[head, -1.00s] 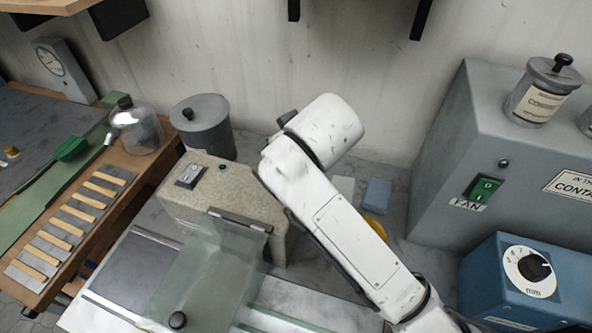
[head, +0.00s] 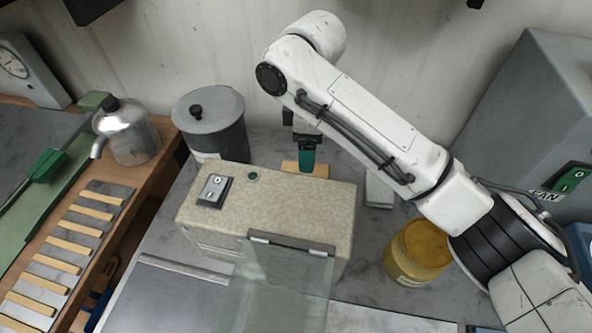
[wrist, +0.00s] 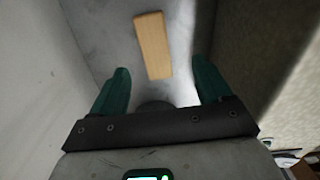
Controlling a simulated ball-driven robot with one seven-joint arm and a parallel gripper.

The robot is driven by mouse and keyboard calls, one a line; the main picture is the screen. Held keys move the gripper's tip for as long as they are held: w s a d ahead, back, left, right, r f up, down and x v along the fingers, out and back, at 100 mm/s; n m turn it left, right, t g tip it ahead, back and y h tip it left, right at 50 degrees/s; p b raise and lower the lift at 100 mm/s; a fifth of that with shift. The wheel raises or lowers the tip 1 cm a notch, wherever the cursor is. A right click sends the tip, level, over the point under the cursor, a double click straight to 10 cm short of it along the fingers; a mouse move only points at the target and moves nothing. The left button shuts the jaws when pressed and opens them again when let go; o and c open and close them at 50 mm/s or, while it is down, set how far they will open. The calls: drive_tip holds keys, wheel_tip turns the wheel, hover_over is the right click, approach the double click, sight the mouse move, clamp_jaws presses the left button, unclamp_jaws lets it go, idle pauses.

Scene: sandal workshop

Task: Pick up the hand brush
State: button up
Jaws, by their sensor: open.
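A plain, light wooden block (wrist: 153,45), which looks like the back of the hand brush, lies on the grey counter in the wrist view. No bristles show. In the head view it (head: 290,167) is partly hidden behind the beige machine and my gripper. My gripper (wrist: 162,68) has two green fingers, spread apart with nothing between their pads. The block lies ahead of and between the fingertips, apart from them. In the head view my gripper (head: 307,158) points down over the block, behind the beige machine.
The beige machine (head: 270,210) with a clear guard (head: 280,285) stands close in front of my gripper. A grey lidded canister (head: 212,125) is at its left. A yellow jar (head: 418,252) stands right, under my arm. The wall is close behind.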

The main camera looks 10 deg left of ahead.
drive_tip(key=f, duration=0.5)
drive_tip(key=f+p, duration=0.1)
drive_tip(key=f, duration=0.2)
drive_tip(key=shift+w+a, duration=0.3)
drive_tip(key=shift+w, duration=0.1)
drive_tip(key=shift+c, duration=0.2)
drive_tip(key=c, duration=1.1)
wheel_tip(320, 180, up, 10)
drive_tip(key=b, duration=0.1)
